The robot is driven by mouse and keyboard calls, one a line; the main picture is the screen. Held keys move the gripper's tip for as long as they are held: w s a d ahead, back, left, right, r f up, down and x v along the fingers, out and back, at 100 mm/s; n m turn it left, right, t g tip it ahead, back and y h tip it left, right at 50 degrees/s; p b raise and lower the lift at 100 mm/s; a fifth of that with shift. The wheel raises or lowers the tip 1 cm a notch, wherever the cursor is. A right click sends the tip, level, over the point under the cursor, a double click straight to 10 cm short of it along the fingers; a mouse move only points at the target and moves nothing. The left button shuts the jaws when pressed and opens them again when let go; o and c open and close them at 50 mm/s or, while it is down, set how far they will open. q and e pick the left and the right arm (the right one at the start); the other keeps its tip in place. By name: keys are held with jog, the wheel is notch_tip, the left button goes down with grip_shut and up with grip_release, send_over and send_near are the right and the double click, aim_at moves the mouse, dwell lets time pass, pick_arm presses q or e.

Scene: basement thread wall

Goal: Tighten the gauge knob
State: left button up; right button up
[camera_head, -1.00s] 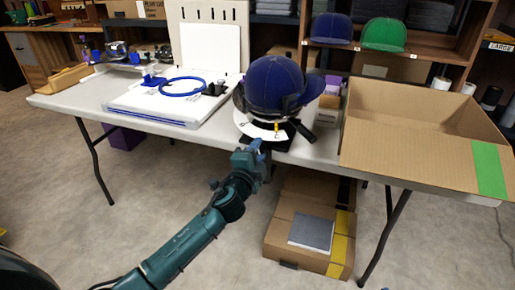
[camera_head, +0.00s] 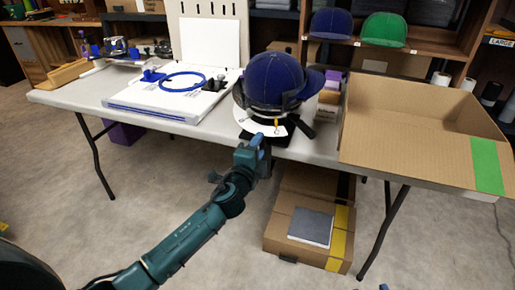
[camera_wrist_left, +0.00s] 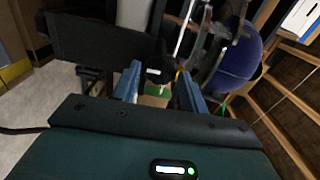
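A dark blue cap (camera_head: 275,80) sits on a stand at the table's front edge in the head view. Below it is a curved white gauge plate (camera_head: 262,127) with a small yellow pointer (camera_head: 276,123). My left gripper (camera_head: 258,142) is just in front of and below the plate. In the left wrist view its two blue fingers (camera_wrist_left: 158,88) are apart, with a dark part bearing a white mark (camera_wrist_left: 153,71) beyond the gap. I cannot tell whether this is the gauge knob or whether the fingers touch it. A small blue tip at the head view's bottom edge may be my right gripper (camera_head: 383,287).
The table (camera_head: 75,93) holds a white board with a blue ring (camera_head: 185,82) to the left and a big open cardboard box (camera_head: 405,150) to the right. A closed carton (camera_head: 290,235) stands on the floor below.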

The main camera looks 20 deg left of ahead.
pick_arm(q)
jog(key=shift+o, duration=1.4)
jog(key=s+p, duration=0.1)
jog(key=s, duration=1.2)
jog(key=shift+a, duration=0.2)
pick_arm(e)
jog(key=shift+s+g, duration=0.3)
jog(key=shift+g, duration=0.2)
pick_arm(q)
jog(key=shift+s, duration=0.1)
